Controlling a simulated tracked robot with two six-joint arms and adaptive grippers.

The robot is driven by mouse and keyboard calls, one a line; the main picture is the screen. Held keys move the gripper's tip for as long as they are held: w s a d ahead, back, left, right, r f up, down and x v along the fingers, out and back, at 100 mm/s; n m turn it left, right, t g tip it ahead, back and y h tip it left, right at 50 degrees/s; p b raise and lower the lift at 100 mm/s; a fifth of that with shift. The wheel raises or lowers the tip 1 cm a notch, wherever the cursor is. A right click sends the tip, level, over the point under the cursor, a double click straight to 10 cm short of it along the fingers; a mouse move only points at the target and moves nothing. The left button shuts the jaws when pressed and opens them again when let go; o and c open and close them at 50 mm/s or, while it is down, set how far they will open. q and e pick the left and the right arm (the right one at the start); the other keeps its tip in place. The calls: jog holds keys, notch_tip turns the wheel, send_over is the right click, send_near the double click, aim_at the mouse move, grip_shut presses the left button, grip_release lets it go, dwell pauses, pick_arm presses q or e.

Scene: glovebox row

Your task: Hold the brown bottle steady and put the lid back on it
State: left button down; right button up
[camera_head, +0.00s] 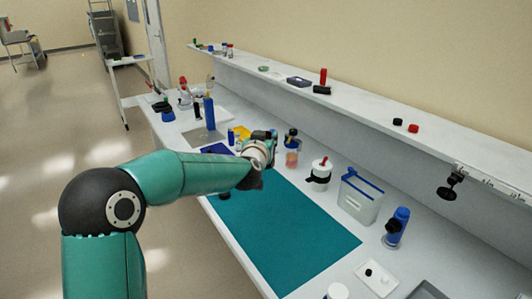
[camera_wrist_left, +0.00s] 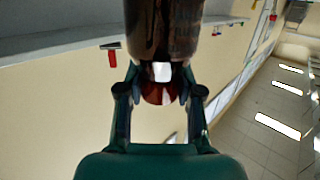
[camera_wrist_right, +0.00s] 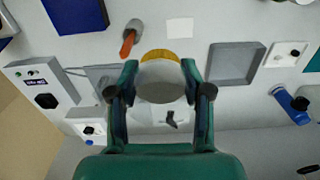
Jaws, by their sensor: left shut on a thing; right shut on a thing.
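The brown bottle (camera_wrist_left: 163,28) with lettering fills the top middle of the left wrist view. My left gripper (camera_wrist_left: 160,88) is shut on it; a white patch and a dark red part show between the fingers. In the head view my left gripper (camera_head: 258,155) is over the far end of the teal mat; the bottle is not clear there. In the right wrist view my right gripper (camera_wrist_right: 160,98) is shut on a pale round piece with a yellow edge, apparently the lid (camera_wrist_right: 160,82). It is over the bench. My right gripper is not seen in the head view.
The teal mat (camera_head: 285,235) is mostly clear. A white jar (camera_head: 320,173), a blue-edged clear box (camera_head: 360,198) and a blue bottle (camera_head: 397,228) stand along its right side. A shelf (camera_head: 365,98) runs behind. A grey tray (camera_wrist_right: 234,64) lies on the bench.

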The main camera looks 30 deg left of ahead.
pick_arm(q)
jog(key=shift+r, duration=0.5)
jog(key=c, duration=1.3)
grip_release()
jog(key=shift+c, duration=0.2)
grip_shut()
